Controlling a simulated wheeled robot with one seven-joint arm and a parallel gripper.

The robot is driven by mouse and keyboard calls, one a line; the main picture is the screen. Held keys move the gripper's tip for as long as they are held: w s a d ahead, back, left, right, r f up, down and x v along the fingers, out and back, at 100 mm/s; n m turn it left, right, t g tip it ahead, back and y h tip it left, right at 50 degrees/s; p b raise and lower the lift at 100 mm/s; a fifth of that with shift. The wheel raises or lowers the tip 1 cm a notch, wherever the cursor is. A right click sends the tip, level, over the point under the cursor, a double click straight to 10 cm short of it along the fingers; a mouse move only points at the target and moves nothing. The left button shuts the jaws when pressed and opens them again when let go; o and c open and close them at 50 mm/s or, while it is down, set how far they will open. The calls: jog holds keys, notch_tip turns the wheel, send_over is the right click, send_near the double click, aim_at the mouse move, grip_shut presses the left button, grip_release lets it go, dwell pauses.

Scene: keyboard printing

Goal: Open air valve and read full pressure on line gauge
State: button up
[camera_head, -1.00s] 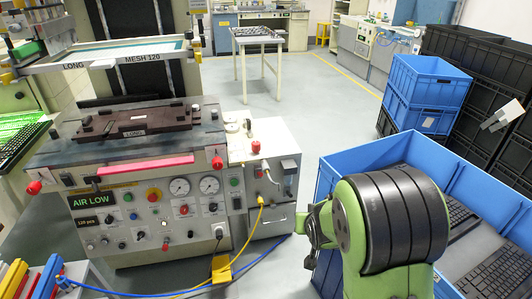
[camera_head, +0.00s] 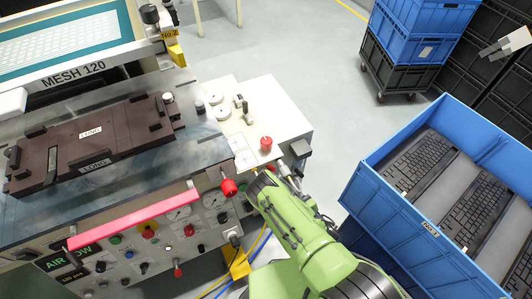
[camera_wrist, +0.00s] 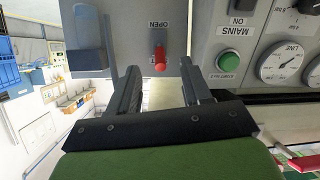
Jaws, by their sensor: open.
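The air valve shows as a red-tipped lever (camera_wrist: 160,58) on a grey panel in the wrist view, with an OPEN label beside it. My gripper (camera_wrist: 157,70) is open, its two dark fingers either side of the lever's line; I cannot tell if they touch it. The line gauge (camera_wrist: 285,62), a round white dial marked LINE, is right of the lever; its needle is too small to read surely. In the head view my gripper (camera_head: 258,183) is at the machine's right front corner, where my arm hides part of the panel. A display (camera_head: 68,260) there reads AIR LOW.
A green button (camera_wrist: 229,62) sits between the lever and the gauge. A red knob (camera_head: 228,187) sticks out near my gripper, and a red button (camera_head: 266,144) stands on the white side top. A blue crate (camera_head: 400,215) of keyboards stands right of my arm.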

aim_at(270, 168)
jog(key=w+a+b, duration=0.1)
jog(key=w+a, duration=0.1)
jog(key=w, duration=0.2)
jog(key=w+a+b, duration=0.2)
jog(key=w, duration=0.2)
jog(key=w+a+f+b, duration=0.1)
jog(key=w+a, duration=0.1)
jog(key=w, duration=0.3)
jog(key=shift+a, duration=0.1)
grip_shut()
